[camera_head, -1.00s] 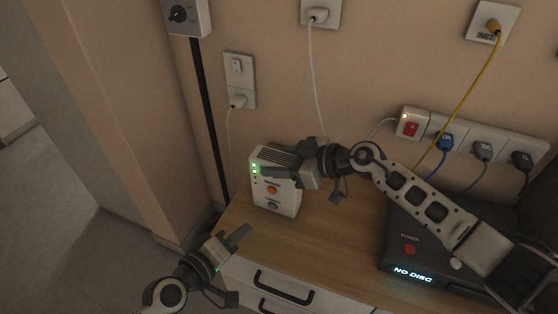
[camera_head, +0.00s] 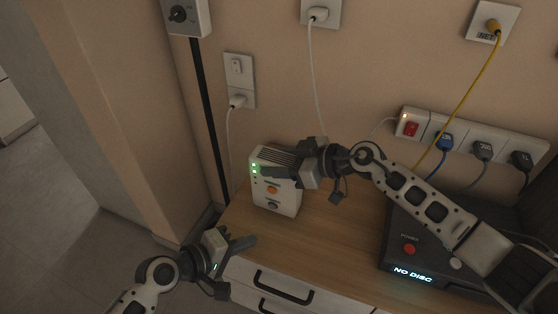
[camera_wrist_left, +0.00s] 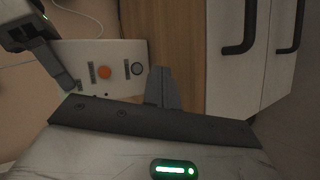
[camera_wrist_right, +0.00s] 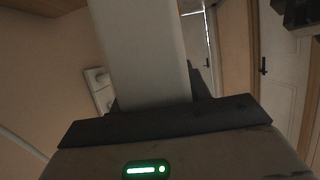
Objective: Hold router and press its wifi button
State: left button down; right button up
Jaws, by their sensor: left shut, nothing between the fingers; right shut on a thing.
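The white router (camera_head: 275,182) stands upright on the wooden cabinet top, with green lights at its upper left front. An orange button (camera_head: 271,189) and a darker round button (camera_head: 272,205) below it are on its front. My right gripper (camera_head: 283,167) is shut on the router's upper part; the router (camera_wrist_right: 140,50) fills the space between its fingers in the right wrist view. My left gripper (camera_head: 243,243) is shut and empty, in front of and below the router, apart from it. The left wrist view shows its closed fingers (camera_wrist_left: 162,90) beside the router's front with the orange button (camera_wrist_left: 104,72).
A black box (camera_head: 425,250) reading NO DISC sits at the right of the cabinet top (camera_head: 340,235), under my right arm. A power strip (camera_head: 470,138) with several plugs is on the wall. Drawer handles (camera_head: 284,287) stick out at the front.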

aim_at(262, 225)
pick_arm(q)
jog(key=shift+s+f+g, duration=0.25)
jog(key=shift+f+g, duration=0.1)
jog(key=shift+g, duration=0.45)
jog(key=shift+w+n, duration=0.15)
jog(key=shift+n, duration=0.15)
jog(key=shift+w+d, duration=0.55)
jog(key=shift+w, duration=0.7)
jog(key=shift+w+d, duration=0.6)
jog(key=shift+w, duration=0.65)
jog(key=shift+w+d, duration=0.55)
jog(key=shift+w, duration=0.7)
jog(key=shift+w, duration=0.1)
jog(key=shift+w+d, duration=0.15)
jog(key=shift+w, duration=0.3)
jog(key=shift+s+a, duration=0.2)
jog(key=shift+s, duration=0.35)
